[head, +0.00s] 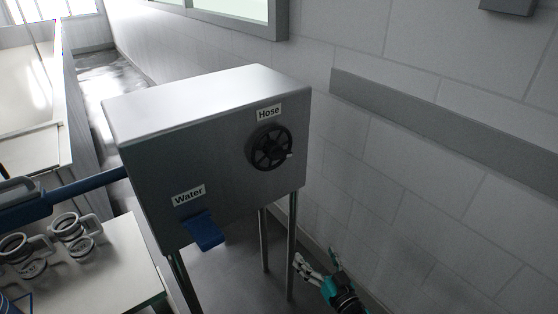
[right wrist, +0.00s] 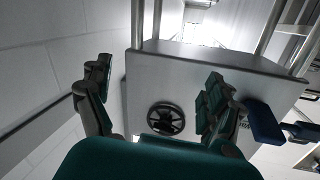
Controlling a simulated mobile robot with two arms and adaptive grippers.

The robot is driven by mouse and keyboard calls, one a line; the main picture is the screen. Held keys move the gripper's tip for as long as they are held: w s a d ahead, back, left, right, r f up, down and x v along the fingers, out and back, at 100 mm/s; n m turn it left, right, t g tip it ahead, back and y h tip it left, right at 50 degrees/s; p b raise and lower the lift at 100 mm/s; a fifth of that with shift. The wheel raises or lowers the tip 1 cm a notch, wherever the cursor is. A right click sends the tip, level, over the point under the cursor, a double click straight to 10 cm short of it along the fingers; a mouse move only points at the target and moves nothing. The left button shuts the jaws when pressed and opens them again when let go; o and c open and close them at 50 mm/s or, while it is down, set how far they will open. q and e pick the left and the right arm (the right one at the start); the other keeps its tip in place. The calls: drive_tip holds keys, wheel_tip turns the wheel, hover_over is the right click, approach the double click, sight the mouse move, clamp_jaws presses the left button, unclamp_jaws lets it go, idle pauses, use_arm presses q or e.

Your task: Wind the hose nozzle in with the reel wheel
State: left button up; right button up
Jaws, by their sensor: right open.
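The reel wheel (head: 270,147) is a black spoked disc on the front of a grey metal box (head: 200,100), under a "Hose" label. It also shows in the right wrist view (right wrist: 166,119), seen between my fingers. A blue hose (head: 90,187) comes out of the box's left side. It leads to a blue part with a grey handle, apparently the hose nozzle (head: 22,206), cut off at the left edge. My right gripper (head: 318,262) is open and empty, below and right of the wheel, apart from it. Its spread fingers show in the right wrist view (right wrist: 157,82). My left gripper is out of view.
A blue lever (head: 203,230) sits below the "Water" label on the box. Metal legs (head: 291,245) hold the box up. A table (head: 125,255) with several jar-like parts (head: 75,230) stands at lower left. A tiled wall (head: 400,180) closes the right side.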

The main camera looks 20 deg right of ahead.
wheel_tip(320, 180, up, 18)
drive_tip(key=a+n+t+y, duration=0.1)
drive_tip(key=n+t+y, duration=0.1)
drive_tip(key=t+y, duration=0.2)
drive_tip(key=p, duration=0.2)
approach(280, 153)
drive_tip(key=x, duration=0.9)
drive_tip(key=shift+w+a+f, duration=0.1)
drive_tip(key=shift+w+f, duration=0.1)
drive_tip(key=shift+w, duration=0.2)
drive_tip(key=c, duration=1.2)
